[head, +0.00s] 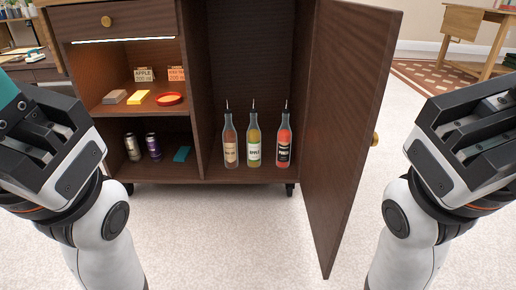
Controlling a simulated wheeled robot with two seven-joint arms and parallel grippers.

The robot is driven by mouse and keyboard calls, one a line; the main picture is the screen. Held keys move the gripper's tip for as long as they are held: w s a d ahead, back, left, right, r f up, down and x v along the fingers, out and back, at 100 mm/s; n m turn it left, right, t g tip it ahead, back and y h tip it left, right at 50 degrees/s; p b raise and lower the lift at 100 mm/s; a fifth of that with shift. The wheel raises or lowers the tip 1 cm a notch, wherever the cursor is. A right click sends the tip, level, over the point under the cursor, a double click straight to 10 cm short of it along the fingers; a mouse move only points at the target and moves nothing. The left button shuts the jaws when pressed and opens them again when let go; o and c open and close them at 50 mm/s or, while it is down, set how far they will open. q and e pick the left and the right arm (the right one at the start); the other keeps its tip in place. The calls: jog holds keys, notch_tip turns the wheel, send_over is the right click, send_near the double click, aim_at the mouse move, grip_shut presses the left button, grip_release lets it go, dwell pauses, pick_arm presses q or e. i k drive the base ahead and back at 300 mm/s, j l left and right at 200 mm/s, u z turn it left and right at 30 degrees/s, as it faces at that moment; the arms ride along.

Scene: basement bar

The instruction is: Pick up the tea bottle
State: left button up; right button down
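Three slim bottles with thin pour spouts stand upright side by side on the floor of the open right-hand compartment of a dark wooden cabinet. The left bottle (230,143) holds amber-brown liquid behind a tan label and looks most like tea, but its label is too small to read surely. The middle bottle (254,146) is yellow-green with a pale label. The right bottle (283,143) is red-orange with a dark label. My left gripper (30,122) is at the left edge and my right gripper (484,128) at the right edge, both far from the bottles. Their finger gaps are not clear.
The cabinet door (345,110) stands open, jutting forward between the bottles and my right arm. Left shelves hold a yellow block (138,97), a red dish (168,99), two cans (153,146) and a teal item (182,154). The pale floor (225,235) in front is clear.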

aim_at(230, 134)
jog(key=i+j, duration=0.6)
jog(key=j, duration=0.25)
jog(key=i+j, duration=0.55)
jog(key=j, duration=0.25)
jog(key=i+z, duration=0.05)
